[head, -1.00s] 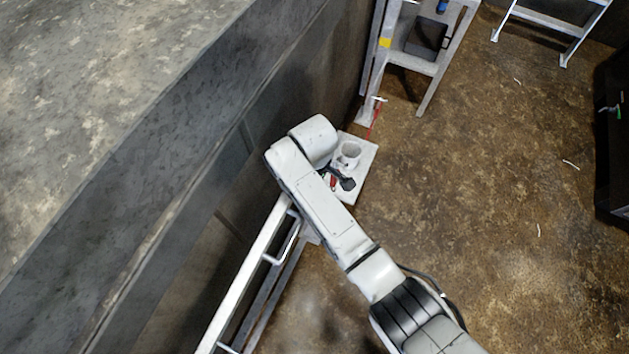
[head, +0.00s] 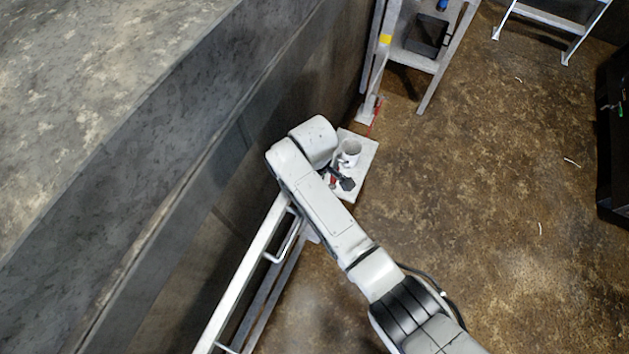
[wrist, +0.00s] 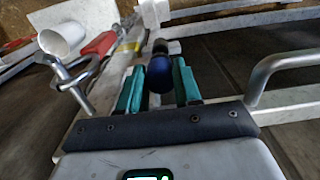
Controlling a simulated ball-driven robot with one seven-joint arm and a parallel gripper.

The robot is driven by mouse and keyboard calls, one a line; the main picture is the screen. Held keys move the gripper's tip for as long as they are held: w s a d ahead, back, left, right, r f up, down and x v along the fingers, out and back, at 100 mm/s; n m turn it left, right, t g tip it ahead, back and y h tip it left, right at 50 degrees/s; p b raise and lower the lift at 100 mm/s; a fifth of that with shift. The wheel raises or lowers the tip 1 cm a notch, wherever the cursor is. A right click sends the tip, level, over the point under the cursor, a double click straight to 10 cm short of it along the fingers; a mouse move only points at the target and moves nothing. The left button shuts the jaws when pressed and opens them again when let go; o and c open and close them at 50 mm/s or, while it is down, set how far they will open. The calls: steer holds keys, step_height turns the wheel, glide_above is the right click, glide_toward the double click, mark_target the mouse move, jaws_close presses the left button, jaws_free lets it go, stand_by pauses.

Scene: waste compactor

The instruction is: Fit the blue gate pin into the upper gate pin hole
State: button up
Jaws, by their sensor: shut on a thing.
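The blue gate pin (wrist: 160,74) shows in the wrist view as a dark blue rounded knob between the fingers. My gripper (wrist: 159,82) is shut on it, with one teal finger on each side. The rest of the pin is mostly hidden. A pale metal gate (head: 252,262) runs along the wall in the head view. Its bent rail (wrist: 262,72) shows at the right of the wrist view. I cannot make out the upper pin hole. In the head view my gripper is hidden by my arm.
A white mug (head: 349,152) and dark tools (head: 345,184) sit on a white board (head: 366,162) beside the wrist. A metal stand (head: 430,66) with a black bin (head: 427,36) is at the back. The long wall (head: 180,190) is close on the left. Floor at right is mostly clear.

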steer(key=shift+f+b, duration=1.1)
steer(key=shift+f, duration=0.45)
stand_by(0.4)
steer(key=o, duration=1.1)
steer(key=shift+c, duration=0.4)
step_height(320, 180, up, 7)
steer(key=p, duration=0.7)
